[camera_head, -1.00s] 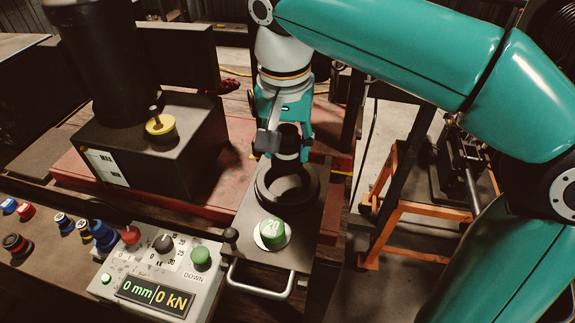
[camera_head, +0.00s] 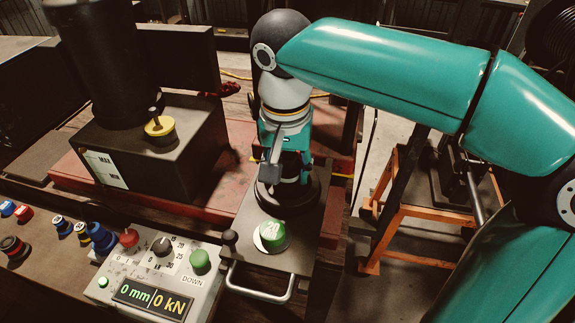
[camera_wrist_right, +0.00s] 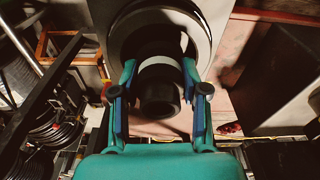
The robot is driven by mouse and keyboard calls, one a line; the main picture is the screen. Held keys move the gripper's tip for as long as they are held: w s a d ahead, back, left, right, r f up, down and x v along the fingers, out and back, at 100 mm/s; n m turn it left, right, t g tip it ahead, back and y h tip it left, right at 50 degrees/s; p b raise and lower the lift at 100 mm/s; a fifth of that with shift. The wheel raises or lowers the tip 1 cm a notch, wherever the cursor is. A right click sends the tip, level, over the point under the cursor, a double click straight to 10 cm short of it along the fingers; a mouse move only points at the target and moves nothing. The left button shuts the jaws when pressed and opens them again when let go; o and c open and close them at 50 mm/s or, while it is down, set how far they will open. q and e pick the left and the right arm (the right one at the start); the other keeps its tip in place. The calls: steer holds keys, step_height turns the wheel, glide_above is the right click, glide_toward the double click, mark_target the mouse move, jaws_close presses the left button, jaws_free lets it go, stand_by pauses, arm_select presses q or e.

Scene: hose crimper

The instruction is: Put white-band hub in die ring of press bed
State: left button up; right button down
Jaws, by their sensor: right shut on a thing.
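The white-band hub (camera_wrist_right: 160,68) is a dark cylinder with a pale band, held between the fingers of my right gripper (camera_wrist_right: 160,90) in the wrist view. The die ring (camera_head: 287,201) is a thick black ring on the sliding plate of the press bed. My right gripper also shows in the head view (camera_head: 286,172), pointing down right over the ring. The hub's far end is at or inside the ring opening; how deep it sits is hidden. My left gripper is not in view.
A control box (camera_head: 155,275) reads 0 mm and 0 kN. Several coloured fittings (camera_head: 100,236) lie at the left. A dark block with a yellow cap (camera_head: 160,127) stands behind.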

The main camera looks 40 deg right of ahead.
mark_target(286, 170)
steer(key=shift+f, duration=0.25)
steer(key=c, duration=0.6)
jaws_free()
steer(key=shift+r, duration=0.1)
steer(key=shift+r, duration=0.25)
steer(key=r, duration=0.4)
steer(key=r+p, duration=0.1)
steer(key=r, duration=0.3)
steer(key=s+a+r+p, duration=0.1)
steer(key=r, duration=0.3)
steer(key=shift+r, duration=0.25)
